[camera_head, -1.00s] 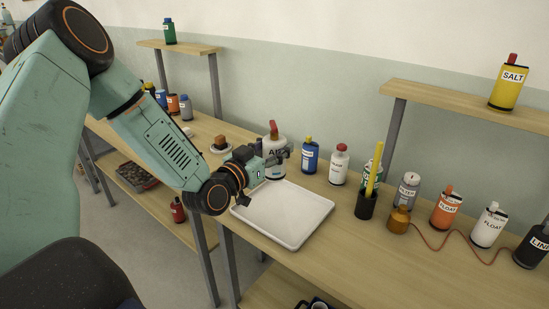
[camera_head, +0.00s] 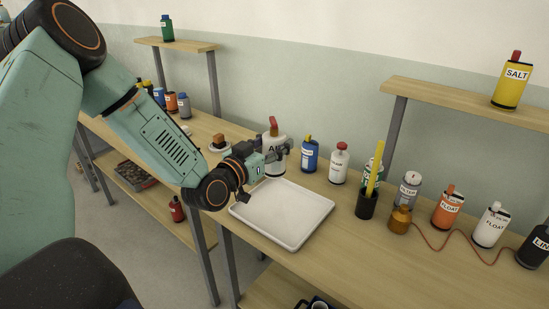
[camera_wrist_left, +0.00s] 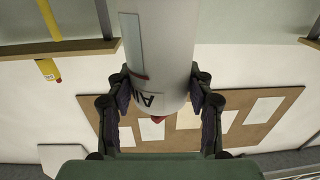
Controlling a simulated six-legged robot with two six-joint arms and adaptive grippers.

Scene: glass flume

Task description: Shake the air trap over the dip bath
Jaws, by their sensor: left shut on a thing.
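The air trap (camera_head: 272,146) is a white bottle with a red cap and a partly hidden label starting with "AI". My left gripper (camera_head: 274,158) is shut on it and holds it upright behind the tray's back edge. In the left wrist view the white air trap (camera_wrist_left: 158,55) sits between the two dark fingers, its label upside down. I cannot tell for certain whether its base clears the bench. A white shallow tray (camera_head: 318,225) lies empty in front of it. No thing is marked as the dip bath. My right gripper is not in view.
A blue bottle (camera_head: 309,156) and a white red-capped bottle (camera_head: 339,166) stand just right of the air trap. Farther right are a dark cup (camera_head: 366,206) with a yellow stick, an amber bottle (camera_head: 400,222) and several labelled bottles. A shelf (camera_head: 460,100) hangs above.

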